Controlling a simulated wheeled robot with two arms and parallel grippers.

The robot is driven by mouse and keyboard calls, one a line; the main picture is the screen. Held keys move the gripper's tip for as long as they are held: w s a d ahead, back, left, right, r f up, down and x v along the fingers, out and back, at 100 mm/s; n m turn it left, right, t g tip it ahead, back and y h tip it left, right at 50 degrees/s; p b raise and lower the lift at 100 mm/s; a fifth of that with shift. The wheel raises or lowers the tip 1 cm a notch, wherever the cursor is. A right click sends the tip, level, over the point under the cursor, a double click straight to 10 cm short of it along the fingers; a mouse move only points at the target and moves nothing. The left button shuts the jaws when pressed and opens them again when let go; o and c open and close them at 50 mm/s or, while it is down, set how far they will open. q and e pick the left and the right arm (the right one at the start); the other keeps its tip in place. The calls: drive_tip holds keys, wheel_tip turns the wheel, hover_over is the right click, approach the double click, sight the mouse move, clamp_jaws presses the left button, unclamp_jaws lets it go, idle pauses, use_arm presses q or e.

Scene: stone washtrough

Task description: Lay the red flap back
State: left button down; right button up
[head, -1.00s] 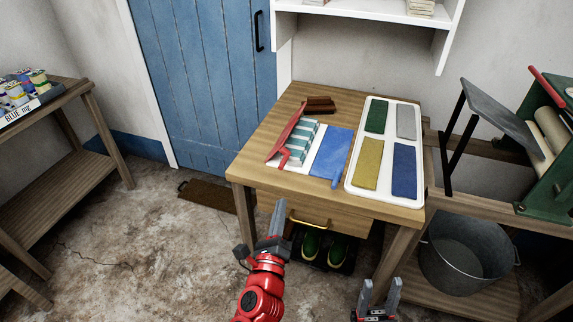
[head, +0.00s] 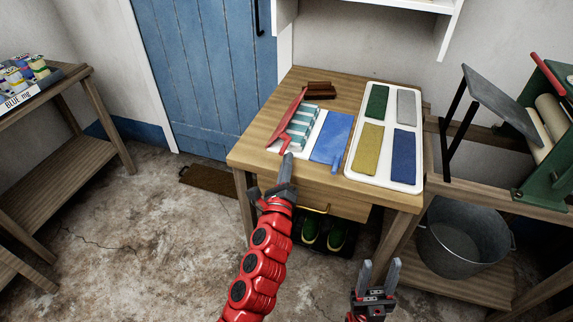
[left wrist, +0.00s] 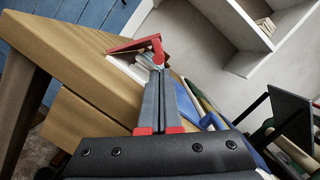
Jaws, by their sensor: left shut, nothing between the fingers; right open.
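The red flap (head: 289,114) stands tilted up along the left side of a white board on the table, with its tab toward the front. It also shows in the left wrist view (left wrist: 132,45). A teal-and-white striped bundle (head: 301,127) lies just right of it. A blue flap (head: 332,137) lies flat to the right of the bundle. My left gripper (head: 287,160) is shut and empty, its tips close to the red tab at the front edge of the table; I cannot tell whether they touch. My right gripper (head: 380,268) is open and empty, low in front of the table.
A white tray (head: 351,168) with green, grey, yellow and blue pads fills the right of the wooden table (head: 250,153). Brown blocks (head: 320,90) lie behind the flap. A metal tub (head: 462,240) and a green roller machine (head: 545,145) stand at the right.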

use_arm(q)
drive_tip(key=shift+r, duration=0.15)
drive_tip(key=shift+a+r+n+p, duration=0.15)
drive_tip(key=shift+n+p, duration=0.15)
drive_tip(key=shift+n, duration=0.2)
